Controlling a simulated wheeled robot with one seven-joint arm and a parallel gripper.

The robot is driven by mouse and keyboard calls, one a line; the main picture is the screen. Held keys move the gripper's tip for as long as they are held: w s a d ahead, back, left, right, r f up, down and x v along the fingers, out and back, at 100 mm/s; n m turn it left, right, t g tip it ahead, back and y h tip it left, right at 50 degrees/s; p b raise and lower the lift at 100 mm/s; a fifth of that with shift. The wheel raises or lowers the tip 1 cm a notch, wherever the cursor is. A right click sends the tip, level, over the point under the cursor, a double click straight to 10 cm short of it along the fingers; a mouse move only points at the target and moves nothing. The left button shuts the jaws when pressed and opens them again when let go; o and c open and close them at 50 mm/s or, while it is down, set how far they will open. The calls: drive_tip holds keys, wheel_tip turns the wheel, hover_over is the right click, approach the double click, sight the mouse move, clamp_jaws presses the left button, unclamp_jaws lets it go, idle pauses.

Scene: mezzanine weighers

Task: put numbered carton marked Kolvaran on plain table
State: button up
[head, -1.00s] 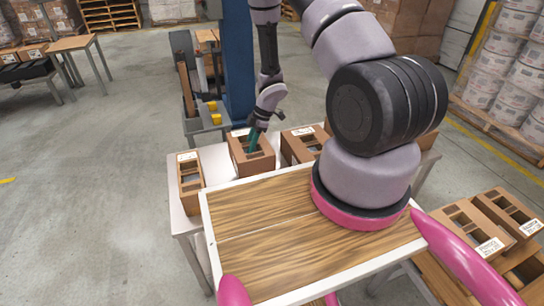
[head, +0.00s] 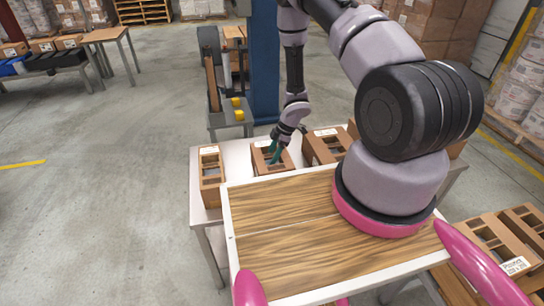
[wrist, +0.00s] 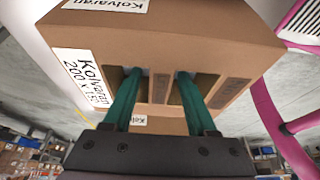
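The carton marked Kolvaran (wrist: 235,40) is brown, with white labels and cut-out slots; it fills the upper wrist view. In the head view the carton (head: 267,168) stands on a white bench (head: 238,156), between two other cartons. My gripper (wrist: 158,76) has its two green fingers in separate slots, on either side of a cardboard strip. Whether they press on it is unclear. In the head view my gripper (head: 275,152) reaches down into the carton from above. A small bare wood-topped table (head: 106,35) stands far off at the upper left, possibly the plain table.
A slotted carton (head: 211,175) stands close on the left, another (head: 325,147) on the right. More cartons (head: 490,245) lie at the lower right. A blue post (head: 264,65) and a grey stand (head: 230,115) rise behind the bench. The floor at left is clear.

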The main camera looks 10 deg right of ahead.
drive_tip(key=shift+r, duration=0.15)
drive_tip(key=w+d+r+m+t+h, duration=0.1)
drive_tip(key=w+d+r+m+t, duration=0.15)
drive_tip(key=r, duration=0.65)
drive_tip(key=w+d+r+m+t, duration=0.1)
drive_tip(key=w+d+r, duration=0.25)
drive_tip(key=r, duration=0.65)
drive_tip(key=w+d+r+m+t+h, duration=0.1)
drive_tip(key=w+d+r+t, duration=0.15)
drive_tip(key=r, duration=0.65)
drive_tip(key=d+r+m+t+h, duration=0.1)
drive_tip(key=d+r+m+h, duration=0.15)
drive_tip(key=r, duration=0.55)
drive_tip(key=d+r+m+t+h, duration=0.1)
drive_tip(key=d+r+m, duration=0.1)
drive_tip(key=r+m, duration=0.35)
drive_tip(key=s+r+m, duration=0.5)
drive_tip(key=s+r, duration=0.9)
drive_tip(key=r, duration=0.1)
drive_tip(key=s+a+r+m+y, duration=0.1)
drive_tip(key=s+a, duration=0.3)
drive_tip(key=s, duration=0.4)
drive_tip(key=s+a+r+m+g+y, duration=0.1)
drive_tip(key=s+a+r+m+y, duration=0.1)
drive_tip(key=s, duration=0.7)
drive_tip(key=shift+a+r+m, duration=0.3)
drive_tip(key=shift+a+m, duration=0.55)
drive_tip(key=shift+a, duration=0.2)
